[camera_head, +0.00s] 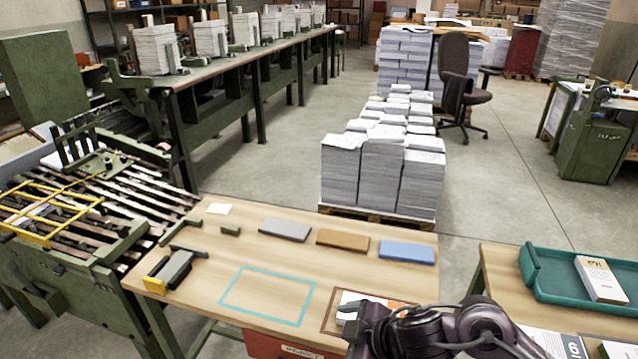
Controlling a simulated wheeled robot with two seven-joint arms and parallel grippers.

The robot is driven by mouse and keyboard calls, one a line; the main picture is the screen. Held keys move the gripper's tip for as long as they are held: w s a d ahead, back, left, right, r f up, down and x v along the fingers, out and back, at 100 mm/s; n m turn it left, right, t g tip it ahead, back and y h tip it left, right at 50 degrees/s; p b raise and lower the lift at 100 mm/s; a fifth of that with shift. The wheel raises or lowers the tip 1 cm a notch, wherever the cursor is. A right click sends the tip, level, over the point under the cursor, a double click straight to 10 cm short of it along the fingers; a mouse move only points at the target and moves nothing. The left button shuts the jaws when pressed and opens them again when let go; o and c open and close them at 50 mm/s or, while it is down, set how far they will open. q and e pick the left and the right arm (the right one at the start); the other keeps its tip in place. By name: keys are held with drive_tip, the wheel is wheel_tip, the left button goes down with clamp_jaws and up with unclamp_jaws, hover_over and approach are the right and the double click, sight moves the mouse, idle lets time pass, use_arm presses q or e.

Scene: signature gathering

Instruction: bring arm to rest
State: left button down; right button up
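My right arm comes in from the lower right, and its dark gripper (352,314) is over the near right part of the wooden table (215,262). It covers part of a brown-outlined area (330,316), where a white and orange item (372,298) partly shows. The fingers are too small and overlapped to tell whether they are open or shut. My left gripper is not in view. A grey block (285,230), a brown block (342,240) and a blue block (407,252) lie in a row along the far side of the table.
A teal outlined rectangle (268,296) on the table is empty. A grey device with a yellow end (170,270) is at left. A teal tray (534,272) holding a white booklet (600,278) is on the right table. Paper stacks (382,175) stand behind.

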drive_tip(key=s+d+f+m+g+h, duration=0.1)
drive_tip(key=s+d+f+m+h, duration=0.25)
drive_tip(key=s+d+m, duration=0.4)
drive_tip(key=s+d+f+m+g+h, duration=0.1)
drive_tip(key=s+d+f+m+h, duration=0.1)
drive_tip(key=s+d+m+h, duration=0.35)
wheel_tip(320, 180, down, 27)
drive_tip(key=s+d+g+y, duration=0.1)
drive_tip(key=s+d+y, duration=0.1)
drive_tip(key=s+d+f, duration=0.2)
drive_tip(key=s+f, duration=0.8)
drive_tip(key=s+d+f+g, duration=0.1)
drive_tip(key=s+d+f, duration=0.1)
drive_tip(key=s+f, duration=0.8)
drive_tip(key=shift+s+f+g, duration=0.2)
drive_tip(key=shift+f+g, duration=0.1)
